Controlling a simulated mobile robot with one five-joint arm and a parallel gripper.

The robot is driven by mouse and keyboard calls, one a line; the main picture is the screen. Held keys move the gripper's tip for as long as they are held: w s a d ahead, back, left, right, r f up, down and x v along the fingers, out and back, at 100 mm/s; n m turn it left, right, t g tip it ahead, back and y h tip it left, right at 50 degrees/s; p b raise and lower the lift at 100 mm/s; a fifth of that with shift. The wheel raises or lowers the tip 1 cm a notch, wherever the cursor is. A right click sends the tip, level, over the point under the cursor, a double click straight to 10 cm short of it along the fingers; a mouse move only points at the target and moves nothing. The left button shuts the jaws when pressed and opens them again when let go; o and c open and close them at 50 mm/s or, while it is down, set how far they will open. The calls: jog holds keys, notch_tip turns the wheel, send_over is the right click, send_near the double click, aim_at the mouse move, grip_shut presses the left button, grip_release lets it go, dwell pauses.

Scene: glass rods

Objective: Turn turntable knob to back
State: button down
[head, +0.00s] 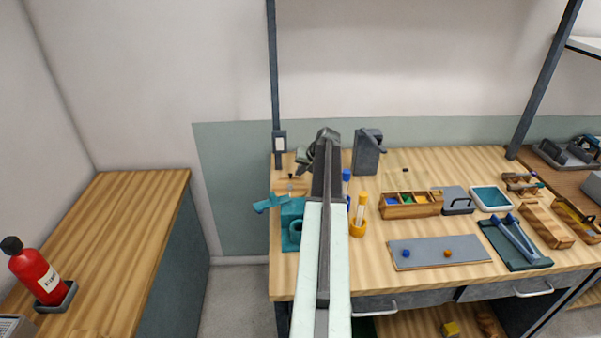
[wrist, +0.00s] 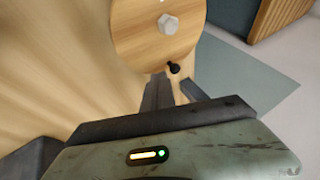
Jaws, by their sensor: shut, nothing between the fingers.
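The turntable (wrist: 150,42) is a round wooden disc with a pale hex bolt (wrist: 168,23) on it, at the top of the wrist view. Its small black knob (wrist: 174,68) is at the disc's lower rim. My gripper (wrist: 158,82) is shut and empty, with its dark fingertips just left of the knob in the picture. Whether they touch the knob cannot be told. In the head view, my gripper (head: 304,156) is at the back left of the workbench, and my arm hides part of that area.
A teal clamp-like fixture (head: 291,222) stands left of my arm. A blue-capped tube (head: 346,184) and a yellow holder (head: 358,226) stand close on its right. A grey machine (head: 368,152) stands behind. The grey board (head: 425,252) lies farther right.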

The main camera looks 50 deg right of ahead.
jog(key=shift+w+a, duration=0.1)
jog(key=shift+w, duration=0.05)
jog(key=s+d+r+p, duration=0.3)
jog(key=s+r+p, duration=0.5)
jog(key=r+p, duration=0.1)
jog(key=shift+s+d+r, duration=0.15)
jog(key=shift+s+d, duration=0.1)
